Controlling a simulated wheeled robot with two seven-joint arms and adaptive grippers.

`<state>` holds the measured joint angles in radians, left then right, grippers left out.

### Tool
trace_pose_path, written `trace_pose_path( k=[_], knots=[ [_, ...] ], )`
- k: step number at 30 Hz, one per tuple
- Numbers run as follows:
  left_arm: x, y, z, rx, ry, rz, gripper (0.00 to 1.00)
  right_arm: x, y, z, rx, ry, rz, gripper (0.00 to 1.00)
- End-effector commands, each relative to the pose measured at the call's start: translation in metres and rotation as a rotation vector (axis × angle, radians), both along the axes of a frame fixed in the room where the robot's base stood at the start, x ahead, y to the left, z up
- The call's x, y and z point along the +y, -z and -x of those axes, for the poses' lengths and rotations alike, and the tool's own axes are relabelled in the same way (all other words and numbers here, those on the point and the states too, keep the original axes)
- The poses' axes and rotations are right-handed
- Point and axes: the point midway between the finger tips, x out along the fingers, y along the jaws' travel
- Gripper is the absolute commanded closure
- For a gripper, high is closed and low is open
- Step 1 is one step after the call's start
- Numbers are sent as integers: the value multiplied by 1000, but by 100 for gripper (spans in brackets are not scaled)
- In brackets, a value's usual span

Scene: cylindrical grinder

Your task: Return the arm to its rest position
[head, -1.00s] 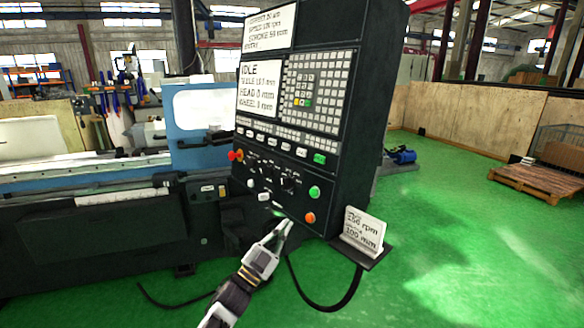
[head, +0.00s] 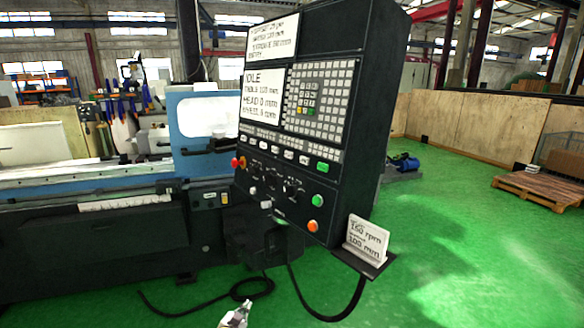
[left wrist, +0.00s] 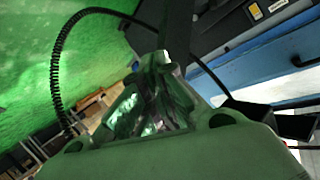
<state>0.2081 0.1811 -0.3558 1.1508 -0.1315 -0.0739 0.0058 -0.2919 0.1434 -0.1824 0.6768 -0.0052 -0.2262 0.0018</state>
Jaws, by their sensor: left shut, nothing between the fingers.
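My left gripper (head: 238,314) shows only at its tip, low at the bottom edge of the head view. It is shut and empty, over the green floor, below and apart from the control panel. In the left wrist view its closed fingers (left wrist: 158,100) show at the middle, with nothing between them. The black control panel (head: 268,172) stands upright at the centre of the head view. Its screen reads IDLE. A green button (head: 317,200) and an orange button (head: 313,227) sit at its lower right. My right gripper is not in view.
The blue and black grinder (head: 100,240) fills the left side. A small shelf with a sign card (head: 366,240) juts out at the panel's lower right. A black cable (head: 335,312) hangs in a loop below the panel.

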Motion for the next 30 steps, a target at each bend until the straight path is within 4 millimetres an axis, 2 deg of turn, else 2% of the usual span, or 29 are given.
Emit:
trace_pose_path(
  k=[1, 6, 14, 21, 26, 30],
  knots=[
    [9, 22, 9, 45, -19, -4, 100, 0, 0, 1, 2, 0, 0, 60],
    [37, 88, 43, 186, -78, -13, 100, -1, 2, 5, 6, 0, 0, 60],
    [74, 179, 111, 386, -159, -21, 100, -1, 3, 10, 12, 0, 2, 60],
    [102, 252, 191, 557, -225, -27, 100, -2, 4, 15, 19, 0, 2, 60],
    [118, 294, 250, 662, -265, -29, 100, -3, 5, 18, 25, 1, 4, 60],
    [129, 325, 306, 746, -295, -32, 100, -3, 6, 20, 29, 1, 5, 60]
  ],
)
